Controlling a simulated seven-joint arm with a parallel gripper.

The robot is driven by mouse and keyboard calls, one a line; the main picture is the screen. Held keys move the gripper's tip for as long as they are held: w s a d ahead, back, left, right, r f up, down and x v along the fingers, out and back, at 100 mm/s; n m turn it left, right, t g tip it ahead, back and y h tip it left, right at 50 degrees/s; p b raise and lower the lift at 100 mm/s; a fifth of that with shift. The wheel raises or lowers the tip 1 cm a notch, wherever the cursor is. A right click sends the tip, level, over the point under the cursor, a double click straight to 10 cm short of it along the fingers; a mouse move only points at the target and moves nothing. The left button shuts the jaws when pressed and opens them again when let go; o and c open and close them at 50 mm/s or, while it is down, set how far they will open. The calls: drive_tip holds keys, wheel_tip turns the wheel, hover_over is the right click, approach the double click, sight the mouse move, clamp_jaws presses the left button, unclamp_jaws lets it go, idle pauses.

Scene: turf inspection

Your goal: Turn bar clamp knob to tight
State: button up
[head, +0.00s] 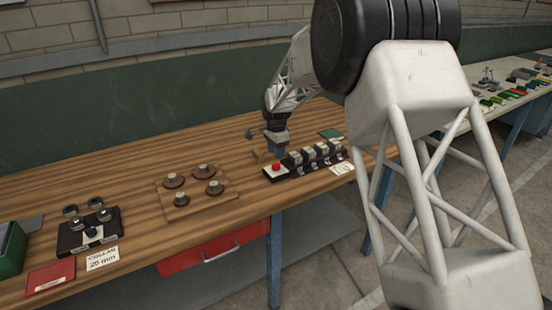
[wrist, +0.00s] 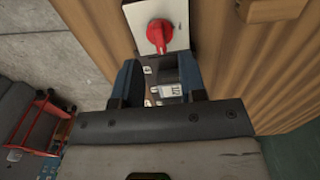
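A red knob (head: 276,166) stands on a white plate (head: 270,175) at the left end of a row of small dark and grey units on the bench. In the wrist view the red knob (wrist: 160,34) has a pointer-like ridge and sits on the white plate (wrist: 178,12). No tight mark is readable. My gripper (head: 277,148) is above and close behind the knob in the head view. In the wrist view my gripper (wrist: 159,68) has its two blue fingers apart, with nothing held between them. The knob shows just beyond the fingertips, not between them.
Dark and grey units (head: 309,154) run right of the knob, with a white label (head: 342,168) in front. A wooden board with several round knobs (head: 198,187), a black fixture (head: 88,232) and a "COLLAR 20 mm" card (head: 103,258) lie left. Bare bench lies between.

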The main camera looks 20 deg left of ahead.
sight(277, 164)
drive_tip(key=shift+r, duration=1.45)
drive_tip(key=shift+s+d+r, duration=0.1)
drive_tip(key=shift+d+r, duration=0.15)
drive_tip(key=s+d+r+n, duration=0.1)
drive_tip(key=s+d+r, duration=0.55)
drive_tip(key=d, duration=0.25)
drive_tip(key=s+d+r+n+t, duration=0.1)
drive_tip(key=s+d+r+n, duration=0.1)
drive_tip(key=s+d+r, duration=0.5)
drive_tip(key=s+d+r+n, duration=0.1)
drive_tip(key=s+d+r, duration=0.2)
drive_tip(key=s+d, duration=0.65)
drive_tip(key=s+d+f+n, duration=0.1)
drive_tip(key=s+d, duration=0.4)
drive_tip(key=s, duration=0.5)
drive_tip(key=s+d+f+n+t, duration=0.1)
drive_tip(key=s+d, duration=0.4)
drive_tip(key=s, duration=0.5)
drive_tip(key=s+d+n, duration=0.2)
drive_tip(key=s+d, duration=0.4)
drive_tip(key=s, duration=0.4)
drive_tip(key=shift+f+n+t, duration=0.3)
drive_tip(key=shift+f+n, duration=0.1)
